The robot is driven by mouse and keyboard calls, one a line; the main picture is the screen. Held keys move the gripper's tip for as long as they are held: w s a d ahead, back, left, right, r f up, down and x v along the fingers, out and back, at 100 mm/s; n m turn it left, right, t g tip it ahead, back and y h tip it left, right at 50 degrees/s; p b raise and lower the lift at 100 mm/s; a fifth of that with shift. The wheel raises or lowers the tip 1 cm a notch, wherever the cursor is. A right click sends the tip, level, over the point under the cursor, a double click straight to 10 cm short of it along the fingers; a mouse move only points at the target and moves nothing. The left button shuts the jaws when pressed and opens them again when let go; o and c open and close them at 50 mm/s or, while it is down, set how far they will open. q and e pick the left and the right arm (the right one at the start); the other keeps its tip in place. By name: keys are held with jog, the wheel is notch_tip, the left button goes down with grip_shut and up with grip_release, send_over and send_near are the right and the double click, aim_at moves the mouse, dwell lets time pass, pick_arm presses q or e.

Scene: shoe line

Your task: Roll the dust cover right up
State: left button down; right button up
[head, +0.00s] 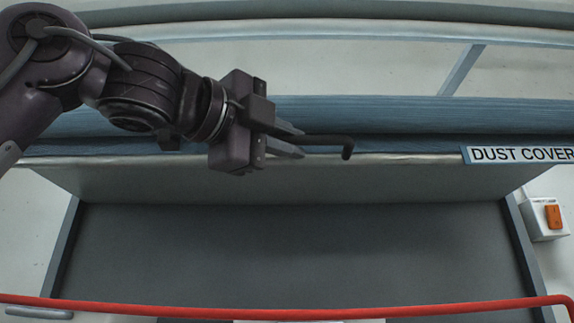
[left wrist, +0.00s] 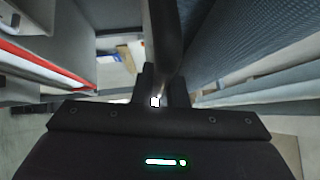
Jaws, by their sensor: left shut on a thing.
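The dust cover (head: 400,117) is a blue ribbed roll lying across the head view, with a pale bar along its lower edge. A plate lettered DUST COVER (head: 520,154) sits at its right. My left gripper (head: 296,143) is in front of the roll, shut on a black handle (head: 330,141) whose end bends down. In the left wrist view the handle (left wrist: 165,35) runs up from between the fingers (left wrist: 165,92), with the blue cover (left wrist: 240,40) beside it on the right. The handle's other end is hidden behind the gripper. My right gripper is not in view.
Below the cover is an open grey recess (head: 290,250) with nothing seen in it. A red rail (head: 290,313) crosses the near edge. A white box with an orange switch (head: 553,217) is at the right. A pale rail (head: 350,30) runs behind.

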pick_arm(q)
jog(key=shift+s+a+r, duration=0.1)
jog(key=shift+r, duration=0.75)
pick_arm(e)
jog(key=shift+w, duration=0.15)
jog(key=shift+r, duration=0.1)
pick_arm(q)
jog(key=c, duration=1.5)
grip_release()
jog(key=shift+o, duration=0.2)
jog(key=shift+f, duration=0.15)
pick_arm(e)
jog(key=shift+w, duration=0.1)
